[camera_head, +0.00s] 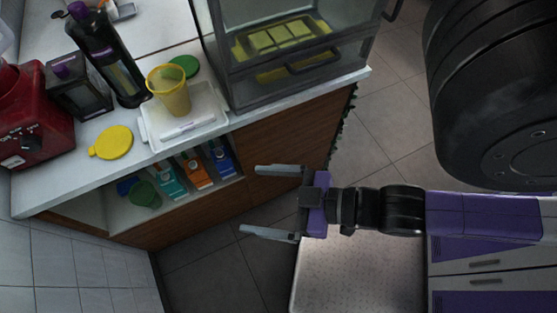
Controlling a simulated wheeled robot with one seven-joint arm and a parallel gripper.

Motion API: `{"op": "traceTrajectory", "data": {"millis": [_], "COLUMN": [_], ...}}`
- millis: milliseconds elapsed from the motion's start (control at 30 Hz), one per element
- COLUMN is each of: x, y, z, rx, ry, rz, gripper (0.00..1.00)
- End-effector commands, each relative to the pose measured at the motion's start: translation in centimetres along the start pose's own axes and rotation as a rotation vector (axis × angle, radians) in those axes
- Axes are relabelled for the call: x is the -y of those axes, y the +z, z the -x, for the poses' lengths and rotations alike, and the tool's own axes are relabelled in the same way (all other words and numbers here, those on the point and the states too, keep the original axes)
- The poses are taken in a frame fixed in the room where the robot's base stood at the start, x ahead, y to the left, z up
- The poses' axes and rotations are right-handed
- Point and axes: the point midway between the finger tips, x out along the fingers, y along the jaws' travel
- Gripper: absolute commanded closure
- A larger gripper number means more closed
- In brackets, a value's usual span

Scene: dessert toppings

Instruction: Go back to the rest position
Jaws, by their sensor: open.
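My gripper (263,202) is open and empty. Its two grey fingers are spread wide and point left, over the dark floor in front of the counter. My arm reaches in from the right with a purple and black forearm. Nothing is between the fingers. The upper finger is close to the counter's wooden front in the picture, but I cannot tell the gap in depth.
The white counter (225,121) holds a yellow cup (172,98) on a white scale-like tray (208,104), a glass display case (290,85), a yellow lid (114,141) and a red machine (38,110). An open shelf below holds several cartons. Tiled floor (395,115) is free at right.

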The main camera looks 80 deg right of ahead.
Motion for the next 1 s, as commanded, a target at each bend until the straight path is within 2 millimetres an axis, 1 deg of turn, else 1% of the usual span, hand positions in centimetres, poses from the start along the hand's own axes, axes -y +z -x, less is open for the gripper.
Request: {"op": "traceTrajectory", "data": {"millis": [33,100,233,1000], "x": [0.1,0.1,0.0,0.0], "y": [-0.2,-0.8,-1.4,-1.5], "z": [1.3,2.5,3.6,3.8], "rx": [-0.007,-0.024,-0.043,-0.047], "ry": [-0.002,-0.002,0.002,0.003], "rz": [-0.004,-0.007,-0.010,-0.009], "gripper": [0.02,0.02,0.02,0.02]}}
